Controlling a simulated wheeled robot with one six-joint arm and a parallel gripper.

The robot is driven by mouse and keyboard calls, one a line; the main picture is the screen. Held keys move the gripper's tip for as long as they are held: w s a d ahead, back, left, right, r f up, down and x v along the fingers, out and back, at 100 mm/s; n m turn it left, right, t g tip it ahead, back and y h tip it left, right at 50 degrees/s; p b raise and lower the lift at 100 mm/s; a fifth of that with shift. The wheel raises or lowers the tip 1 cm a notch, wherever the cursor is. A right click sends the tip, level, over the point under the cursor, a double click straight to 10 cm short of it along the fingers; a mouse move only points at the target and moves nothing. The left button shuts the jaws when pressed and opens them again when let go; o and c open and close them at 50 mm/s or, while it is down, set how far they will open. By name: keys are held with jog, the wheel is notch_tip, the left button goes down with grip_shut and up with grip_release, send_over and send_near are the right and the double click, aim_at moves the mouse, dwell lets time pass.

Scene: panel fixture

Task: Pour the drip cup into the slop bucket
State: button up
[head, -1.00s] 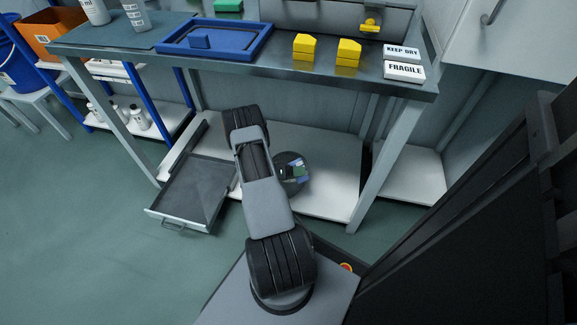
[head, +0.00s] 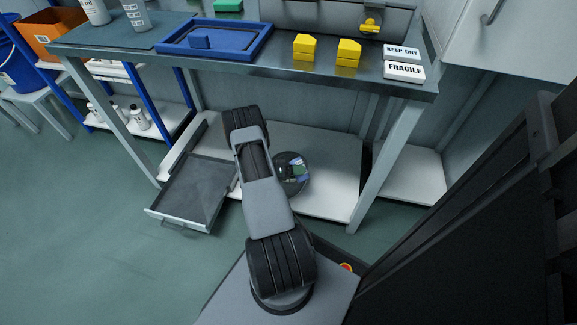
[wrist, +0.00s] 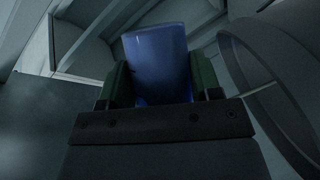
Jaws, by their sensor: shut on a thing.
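My gripper (wrist: 160,85) is shut on a blue cup (wrist: 157,50), held between two dark green finger pads in the wrist view. In the head view my gripper (head: 291,171) shows small beside my forearm, low over the lower shelf, with a bit of blue at it. A round grey rimmed thing (wrist: 278,75), which looks like a bucket, stands close on the right in the wrist view. It shows as a dark round shape (head: 301,187) around and under my gripper in the head view. The cup's contents and its exact tilt are hidden.
The workbench (head: 215,60) above bears a blue tray (head: 262,50), yellow blocks (head: 347,52) and labelled white blocks (head: 404,71). A grey drawer (head: 190,195) juts out at the lower left. A blue bucket (head: 18,70) stands far left. Floor at left is clear.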

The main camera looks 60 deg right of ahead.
jog(key=shift+f+n+g+b, duration=0.35)
jog(key=shift+n+g+b, duration=0.05)
jog(key=shift+n+b, duration=0.3)
dwell(1.4)
jog(key=shift+w+d+r+n+b, duration=0.2)
jog(key=shift+w+d+n+b, duration=0.05)
jog(key=shift+w+n, duration=0.2)
jog(key=shift+w+d+r+n+b, duration=0.2)
jog(key=shift+w+n, duration=0.15)
jog(key=shift+w, duration=0.05)
dwell(1.1)
jog(key=shift+w+d+r+n+g+h, duration=0.15)
jog(key=shift+r+n+g+h, duration=0.15)
jog(key=shift+n+g, duration=0.25)
dwell(0.9)
